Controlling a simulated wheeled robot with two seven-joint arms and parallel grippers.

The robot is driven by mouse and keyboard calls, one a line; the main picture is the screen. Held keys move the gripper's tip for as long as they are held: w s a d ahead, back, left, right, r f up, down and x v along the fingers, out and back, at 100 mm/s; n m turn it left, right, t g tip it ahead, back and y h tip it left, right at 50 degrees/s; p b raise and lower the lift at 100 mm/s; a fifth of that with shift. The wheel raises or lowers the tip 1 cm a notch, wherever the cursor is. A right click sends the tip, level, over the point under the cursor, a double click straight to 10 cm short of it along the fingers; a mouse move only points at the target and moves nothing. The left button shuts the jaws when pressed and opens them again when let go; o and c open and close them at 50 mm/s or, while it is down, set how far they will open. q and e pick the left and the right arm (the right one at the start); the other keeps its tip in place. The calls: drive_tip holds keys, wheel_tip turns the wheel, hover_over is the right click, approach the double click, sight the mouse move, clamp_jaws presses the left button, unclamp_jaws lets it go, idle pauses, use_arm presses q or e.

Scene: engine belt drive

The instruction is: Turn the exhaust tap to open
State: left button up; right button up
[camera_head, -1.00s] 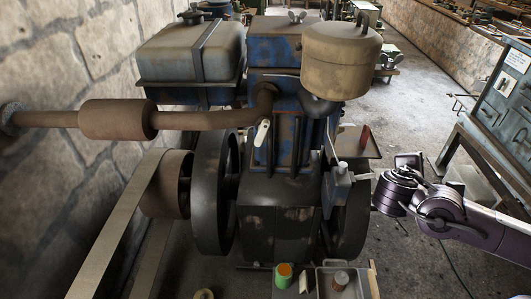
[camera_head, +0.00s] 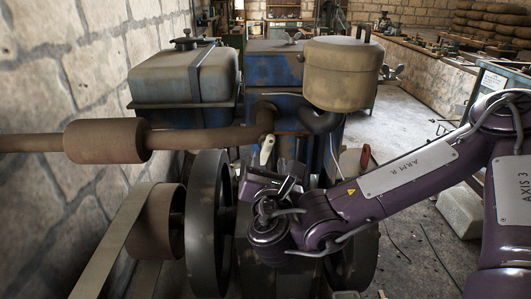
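The exhaust tap has a pale lever (camera_head: 267,149) on the engine's front, just below the bend of the rusty exhaust pipe (camera_head: 205,140). The lever stands nearly upright, its top leaning slightly right. My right gripper (camera_head: 268,176) is directly below the lever, with its wrist in front of the engine. The gripper is small and dark here, and its fingers are hard to make out. I cannot tell whether it touches the lever or whether it is open. The lower part of the lever is close behind or above the gripper. My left gripper is not in view.
The flywheel (camera_head: 207,215) and the belt (camera_head: 115,245) are left of my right wrist. A rusty muffler (camera_head: 105,141) sits on the pipe. A tan canister (camera_head: 343,73) stands above my forearm, and a fuel tank (camera_head: 186,76) is at the upper left.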

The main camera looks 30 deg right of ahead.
sight(267, 150)
drive_tip(key=shift+p+x, duration=0.4)
drive_tip(key=shift+x, duration=1.8)
clamp_jaws()
